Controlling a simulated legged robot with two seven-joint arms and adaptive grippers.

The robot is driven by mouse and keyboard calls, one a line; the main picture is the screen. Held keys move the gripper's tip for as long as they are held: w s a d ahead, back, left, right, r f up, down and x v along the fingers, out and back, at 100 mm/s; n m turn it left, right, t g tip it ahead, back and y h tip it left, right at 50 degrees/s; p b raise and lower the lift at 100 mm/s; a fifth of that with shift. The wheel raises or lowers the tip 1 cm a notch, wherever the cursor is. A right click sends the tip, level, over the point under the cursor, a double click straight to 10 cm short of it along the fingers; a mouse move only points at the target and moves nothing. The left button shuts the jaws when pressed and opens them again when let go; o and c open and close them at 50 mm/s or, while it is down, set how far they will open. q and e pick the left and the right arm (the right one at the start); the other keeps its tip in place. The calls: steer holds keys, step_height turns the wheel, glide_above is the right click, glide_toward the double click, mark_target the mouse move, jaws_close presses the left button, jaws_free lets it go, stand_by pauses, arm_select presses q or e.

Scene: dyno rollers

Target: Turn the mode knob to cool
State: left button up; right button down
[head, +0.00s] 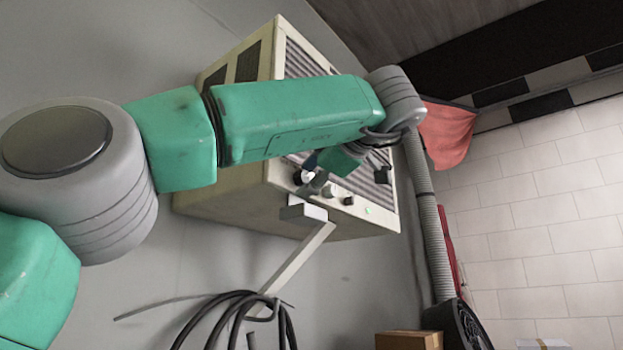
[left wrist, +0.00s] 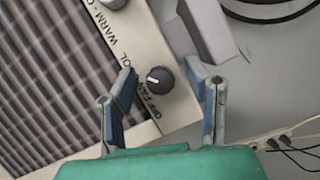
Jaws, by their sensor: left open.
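The mode knob (left wrist: 160,80) is a round black knob with a white mark, in the left wrist view. Lettering reading OFF, FAN and a partly covered COOL runs along its left side. The white mark points left, toward the lettering; which word it meets is unclear. My left gripper (left wrist: 168,84) is open, with one blue-grey finger on each side of the knob and visible gaps between. In the head view the left gripper (head: 313,175) is at the lower front of the beige air conditioner (head: 232,192), and the mode knob is hard to pick out. My right gripper is out of view.
A second knob (left wrist: 113,3), silver, sits at the upper edge beside the word WARM. A pale bracket arm (head: 300,260) stands below the unit, with black cable coils (head: 240,315) near it. A grey hose (head: 424,220) runs down on the right.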

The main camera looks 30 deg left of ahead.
arm_select(q)
steer(key=shift+s+d, duration=0.15)
steer(key=v, duration=1.1)
steer(key=shift+d, duration=0.2)
